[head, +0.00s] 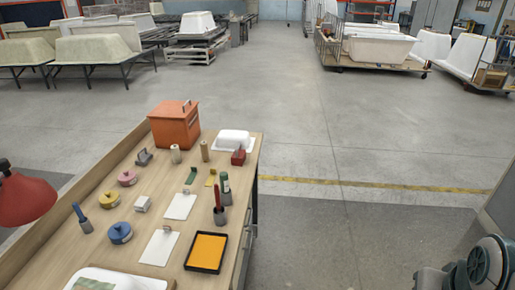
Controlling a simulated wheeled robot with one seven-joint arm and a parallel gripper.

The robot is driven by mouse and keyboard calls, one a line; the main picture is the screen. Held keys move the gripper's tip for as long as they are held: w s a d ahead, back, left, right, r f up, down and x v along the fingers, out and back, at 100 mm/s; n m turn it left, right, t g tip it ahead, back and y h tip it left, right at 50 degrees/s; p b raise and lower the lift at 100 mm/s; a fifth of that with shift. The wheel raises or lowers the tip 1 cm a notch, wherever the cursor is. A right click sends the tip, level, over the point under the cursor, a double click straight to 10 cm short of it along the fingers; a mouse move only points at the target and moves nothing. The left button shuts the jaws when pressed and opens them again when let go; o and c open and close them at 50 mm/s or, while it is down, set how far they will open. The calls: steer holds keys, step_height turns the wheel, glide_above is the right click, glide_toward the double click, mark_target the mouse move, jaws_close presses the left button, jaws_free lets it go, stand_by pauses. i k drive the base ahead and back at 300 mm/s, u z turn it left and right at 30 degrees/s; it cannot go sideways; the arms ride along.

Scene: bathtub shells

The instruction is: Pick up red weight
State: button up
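A small dark red block (238,158) with a raised top stands near the far right edge of the wooden workbench (95,213); it looks like the red weight. It is upright, just in front of a white tub-shaped piece (234,141), and nothing visible covers it. A rounded part of my arm shows at the bottom right corner, well apart from the bench. My gripper's fingers are not in view.
An orange box (174,123) stands at the bench's far end. Round tins, clipboards (160,246), bottles and a tray with an orange-yellow inside (206,251) crowd the bench. A red lamp (24,198) overhangs its left. Floor right of the bench is clear.

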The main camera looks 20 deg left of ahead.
mark_target(239, 156)
steer(key=z, duration=0.05)
steer(key=i, duration=1.65)
steer(key=u, duration=0.55)
steer(key=i, duration=1.3)
steer(key=u, duration=1.8)
steer(key=i, duration=0.8)
steer(key=u, duration=0.7)
